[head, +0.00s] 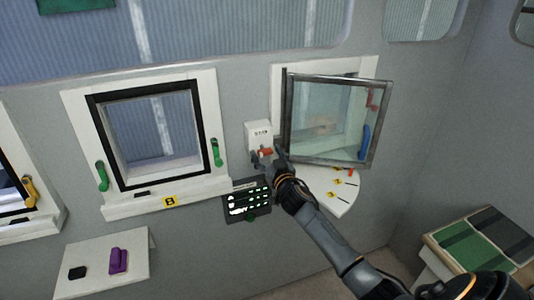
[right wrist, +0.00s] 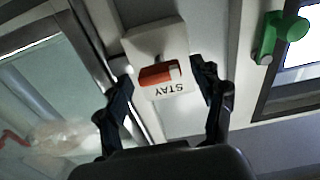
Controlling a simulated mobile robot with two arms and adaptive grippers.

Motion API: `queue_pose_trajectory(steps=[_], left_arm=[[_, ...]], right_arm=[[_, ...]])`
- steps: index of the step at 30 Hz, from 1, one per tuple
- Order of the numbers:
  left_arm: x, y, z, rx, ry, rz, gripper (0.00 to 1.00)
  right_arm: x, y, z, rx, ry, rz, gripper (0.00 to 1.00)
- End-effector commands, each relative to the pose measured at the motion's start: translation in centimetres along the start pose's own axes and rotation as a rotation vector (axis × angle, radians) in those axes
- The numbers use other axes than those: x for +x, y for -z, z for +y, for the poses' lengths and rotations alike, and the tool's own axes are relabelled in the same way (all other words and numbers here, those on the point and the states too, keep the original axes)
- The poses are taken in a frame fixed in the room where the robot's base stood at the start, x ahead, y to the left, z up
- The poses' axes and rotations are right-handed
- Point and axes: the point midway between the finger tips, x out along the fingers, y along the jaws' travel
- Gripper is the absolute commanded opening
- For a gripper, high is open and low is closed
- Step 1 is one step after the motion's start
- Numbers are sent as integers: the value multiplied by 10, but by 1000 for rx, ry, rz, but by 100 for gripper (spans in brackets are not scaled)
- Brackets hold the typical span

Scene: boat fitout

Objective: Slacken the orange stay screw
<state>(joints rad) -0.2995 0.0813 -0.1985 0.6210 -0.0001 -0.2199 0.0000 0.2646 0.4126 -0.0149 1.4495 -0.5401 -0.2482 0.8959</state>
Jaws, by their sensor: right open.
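The orange stay screw (head: 266,152) sticks out from a white box (head: 258,130) on the wall, between the two right-hand windows. In the right wrist view the orange screw (right wrist: 159,75) lies across the picture on a white plate (right wrist: 165,40) marked "STAY", which reads upside down. My right gripper (head: 262,159) is at the box in the head view. In the right wrist view my right gripper (right wrist: 164,78) is open, with one finger on each side of the screw and a gap on both sides. My left gripper is not in view.
An opened framed window (head: 332,120) swings out just right of the box, close to my right arm. A closed window (head: 150,130) with green handles is left. A dark panel (head: 247,199) is below. A white shelf (head: 100,265) holds a purple object (head: 118,261).

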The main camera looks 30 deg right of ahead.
Motion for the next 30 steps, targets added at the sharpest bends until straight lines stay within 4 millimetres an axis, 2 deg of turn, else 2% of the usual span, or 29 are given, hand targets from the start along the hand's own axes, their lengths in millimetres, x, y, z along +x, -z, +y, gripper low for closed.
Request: queue_pose_trajectory(steps=[8,15,16,23,30], left_arm=[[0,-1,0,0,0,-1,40],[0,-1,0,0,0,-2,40],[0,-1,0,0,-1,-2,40],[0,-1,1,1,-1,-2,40],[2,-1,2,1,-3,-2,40]], right_arm=[[1,0,0,0,1,0,66],[0,0,0,1,0,0,17],[0,0,0,1,0,0,14],[0,0,0,-14,0,0,14],[0,-1,-1,-112,0,-1,14]])
